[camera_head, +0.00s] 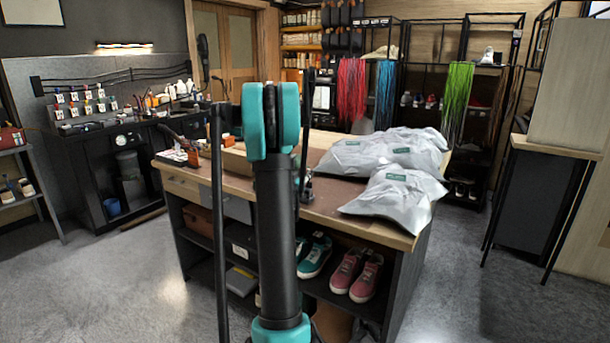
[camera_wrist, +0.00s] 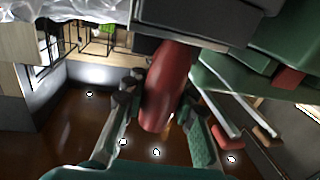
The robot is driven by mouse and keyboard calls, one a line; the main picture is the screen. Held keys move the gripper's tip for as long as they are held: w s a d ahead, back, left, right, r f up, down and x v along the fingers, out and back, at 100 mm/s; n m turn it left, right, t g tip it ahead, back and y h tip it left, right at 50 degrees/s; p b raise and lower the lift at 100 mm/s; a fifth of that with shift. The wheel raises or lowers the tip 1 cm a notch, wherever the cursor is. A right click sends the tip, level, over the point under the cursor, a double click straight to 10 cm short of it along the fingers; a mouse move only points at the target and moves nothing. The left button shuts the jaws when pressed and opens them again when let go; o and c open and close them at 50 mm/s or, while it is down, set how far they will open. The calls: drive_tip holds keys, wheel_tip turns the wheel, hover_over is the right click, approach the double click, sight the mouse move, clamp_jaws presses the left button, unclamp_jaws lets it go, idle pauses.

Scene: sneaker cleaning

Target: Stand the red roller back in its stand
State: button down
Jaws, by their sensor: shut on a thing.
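The red roller (camera_wrist: 166,88) is in the middle of the wrist view, a dark red rounded body slanting between my fingers. My gripper (camera_wrist: 158,95) is shut on it, with one dark finger on its left and a green-padded finger on its right. The roller's upper end runs up against or behind a dark grey block (camera_wrist: 190,25); I cannot tell whether they touch. In the head view my own arm covers the middle of the workbench (camera_head: 333,212), hiding the roller. I cannot make out the stand in either view.
Grey plastic bags (camera_head: 395,195) cover the right part of the bench top. Turquoise sneakers (camera_head: 315,258) and pink sneakers (camera_head: 357,275) are on the shelf below.

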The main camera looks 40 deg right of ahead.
drive_tip(key=c, duration=1.1)
unclamp_jaws()
drive_tip(key=shift+d, duration=0.1)
drive_tip(key=shift+c, duration=0.2)
drive_tip(key=s+a+f+n+g+y, duration=0.1)
drive_tip(key=s+a+f+n+y, duration=0.2)
drive_tip(key=s+a, duration=0.7)
drive_tip(key=s+a+f+n+g+y, duration=0.2)
drive_tip(key=s+a+f+n+y, duration=0.2)
drive_tip(key=a, duration=1.6)
drive_tip(key=s+a+f+n+g+y, duration=0.2)
drive_tip(key=s+a+f+n+y, duration=0.2)
drive_tip(key=s+a+f+y, duration=0.4)
drive_tip(key=s+a+f, duration=0.2)
drive_tip(key=s+a, duration=0.5)
drive_tip(key=shift+s+a+f, duration=0.3)
drive_tip(key=shift+s+a, duration=0.1)
